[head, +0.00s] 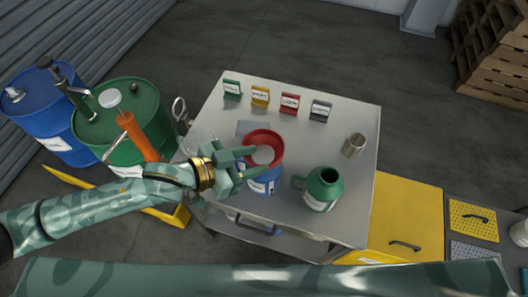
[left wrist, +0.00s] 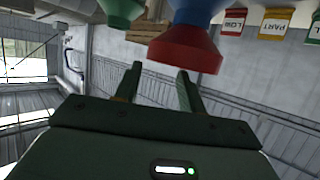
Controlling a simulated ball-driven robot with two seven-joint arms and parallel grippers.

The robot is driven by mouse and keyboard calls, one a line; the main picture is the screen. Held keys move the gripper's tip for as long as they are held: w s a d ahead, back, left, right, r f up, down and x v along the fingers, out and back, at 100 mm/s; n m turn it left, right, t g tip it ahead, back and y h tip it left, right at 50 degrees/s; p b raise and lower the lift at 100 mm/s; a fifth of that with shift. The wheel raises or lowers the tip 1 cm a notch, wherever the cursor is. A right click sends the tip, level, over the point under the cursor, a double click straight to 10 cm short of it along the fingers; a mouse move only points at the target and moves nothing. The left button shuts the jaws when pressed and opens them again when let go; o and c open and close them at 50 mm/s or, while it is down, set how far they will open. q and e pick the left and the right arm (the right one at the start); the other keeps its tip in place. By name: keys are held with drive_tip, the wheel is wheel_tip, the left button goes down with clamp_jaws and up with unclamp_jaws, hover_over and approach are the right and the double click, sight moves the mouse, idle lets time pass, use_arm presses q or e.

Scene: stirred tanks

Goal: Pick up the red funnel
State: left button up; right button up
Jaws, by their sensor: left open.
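The red funnel (head: 265,136) sits on top of a blue can (head: 262,187) on the grey table. Its wide rim faces up, and a grey disc-like area shows inside it. My left gripper (head: 255,161) is open at the funnel's left side, with its fingers pointing toward it; they overlap its lower left edge in the head view. In the left wrist view, the funnel (left wrist: 188,50) appears upside down just beyond the open left fingers (left wrist: 160,78), not held between them. Whether a finger touches it I cannot tell. My right gripper is not in view.
A green jug (head: 325,188) stands close to the right of the can. A metal cup (head: 354,145) is farther right. Several small label stands, including a red one (head: 290,103), line the table's back. Green (head: 145,98) and blue (head: 38,112) drums stand left of the table.

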sight(272, 157)
use_arm(q)
drive_tip(key=b+x, duration=0.1)
drive_tip(key=x, duration=0.4)
drive_tip(key=shift+d+f, duration=0.3)
drive_tip(key=shift+d, duration=0.05)
drive_tip(key=shift+a, duration=0.1)
clamp_jaws()
